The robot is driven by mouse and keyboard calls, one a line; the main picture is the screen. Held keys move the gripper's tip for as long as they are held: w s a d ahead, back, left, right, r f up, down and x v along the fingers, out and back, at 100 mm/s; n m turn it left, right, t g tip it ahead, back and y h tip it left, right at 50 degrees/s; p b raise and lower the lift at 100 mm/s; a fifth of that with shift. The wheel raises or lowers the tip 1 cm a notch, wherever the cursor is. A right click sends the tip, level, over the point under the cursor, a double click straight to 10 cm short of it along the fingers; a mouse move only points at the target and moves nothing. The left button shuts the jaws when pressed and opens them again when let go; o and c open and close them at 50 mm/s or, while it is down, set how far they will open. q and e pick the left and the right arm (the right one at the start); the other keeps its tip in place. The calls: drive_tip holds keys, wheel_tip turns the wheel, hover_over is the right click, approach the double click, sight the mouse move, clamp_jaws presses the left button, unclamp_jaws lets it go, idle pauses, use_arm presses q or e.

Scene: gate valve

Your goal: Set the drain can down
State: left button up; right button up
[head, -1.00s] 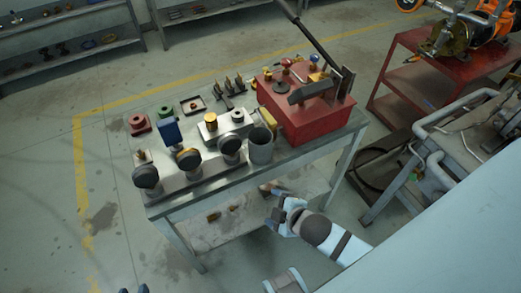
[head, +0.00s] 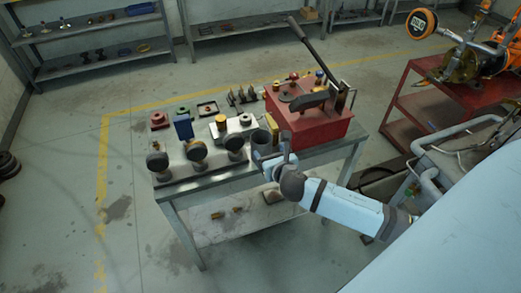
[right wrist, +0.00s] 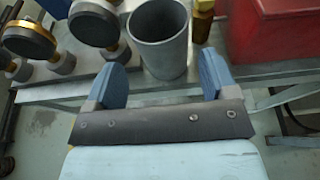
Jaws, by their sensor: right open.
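The drain can (head: 262,143) is a grey, open-topped cylinder. It stands upright at the front edge of the bench top, just left of the red pump box. In the right wrist view the can (right wrist: 158,45) looks empty and lies just beyond the blue fingertips, centred between them. My right gripper (head: 277,160) is at the front edge of the bench beside the can. Its two fingers (right wrist: 160,78) are spread wide with nothing between them, and no contact with the can shows. My left gripper is out of view.
The bench (head: 225,178) also carries a valve block with round gauges (head: 197,152) left of the can and a red box with a long lever (head: 310,122) to the right. A brass fitting (right wrist: 203,20) stands close beside the can. A red cart (head: 425,105) stands farther right.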

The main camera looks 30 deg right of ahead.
sight(258, 134)
drive_tip(key=x, duration=0.2)
drive_tip(key=shift+w+f, duration=0.1)
drive_tip(key=shift+w, duration=0.25)
drive_tip(key=x, duration=0.2)
drive_tip(key=r+x, duration=0.1)
drive_tip(key=x, duration=0.1)
drive_tip(key=shift+w+d+f, duration=0.1)
drive_tip(key=shift+w, duration=0.15)
drive_tip(key=shift+w+d+f, duration=0.15)
drive_tip(key=shift+w+f, duration=0.05)
drive_tip(key=shift+w, duration=0.25)
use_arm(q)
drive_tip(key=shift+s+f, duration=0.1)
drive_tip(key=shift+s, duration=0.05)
use_arm(e)
drive_tip(key=c, duration=0.7)
drive_tip(key=shift+r, duration=0.2)
